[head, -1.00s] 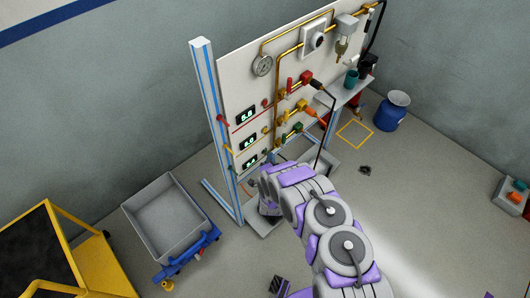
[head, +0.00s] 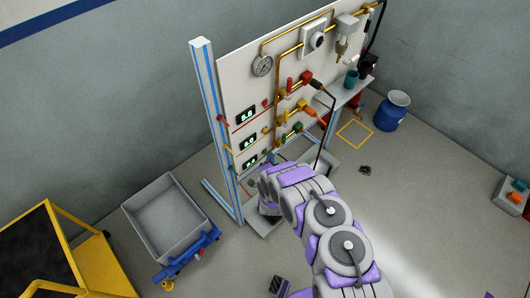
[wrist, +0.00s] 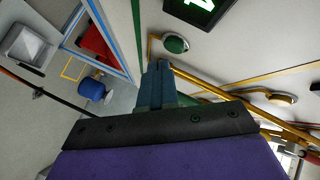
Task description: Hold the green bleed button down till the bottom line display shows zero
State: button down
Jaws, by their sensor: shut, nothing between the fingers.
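The green button (wrist: 175,44), round in a metal ring, sits on the pale panel in the wrist view, just beyond and right of my fingertips. My gripper (wrist: 158,72) is shut and empty, its tips close to the panel. I cannot tell whether they touch the button; its face shows uncovered. Part of a dark display (wrist: 199,10) with a bright green digit is cut off by the top edge. In the head view the bottom line display (head: 250,163) is lit green, its digits too small to read surely. My arm hides my gripper there.
The panel (head: 238,85) also bears upper displays (head: 246,115), a gauge (head: 262,65) and coloured valves. Yellow pipes (wrist: 205,83) run close to my gripper. A grey bin (head: 167,220) stands left, a blue drum (head: 392,112) right. Floor at right is mostly clear.

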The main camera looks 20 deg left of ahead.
jog(key=shift+a, duration=0.1)
dwell(0.4)
jog(key=shift+w+a+r+p, duration=0.1)
jog(key=shift+a+p, duration=0.15)
jog(key=shift+p, duration=0.15)
jog(key=shift+w+a, duration=0.15)
jog(key=shift+a, duration=0.25)
dwell(1.7)
jog(key=shift+d, duration=0.1)
dwell(3.1)
jog(key=shift+s+d+p, duration=0.3)
jog(key=shift+d+p, duration=0.35)
jog(key=shift+p, duration=0.1)
jog(key=shift+d, duration=0.15)
jog(key=shift+s+d+p, duration=0.3)
jog(key=shift+d+p, duration=0.15)
jog(key=shift+d, duration=0.3)
jog(key=shift+s+d+p, duration=0.35)
jog(key=shift+d+p, duration=0.15)
jog(key=shift+d, duration=0.2)
jog(key=shift+s+d+p, duration=0.3)
jog(key=shift+d+p, duration=0.15)
jog(key=shift+d, duration=0.3)
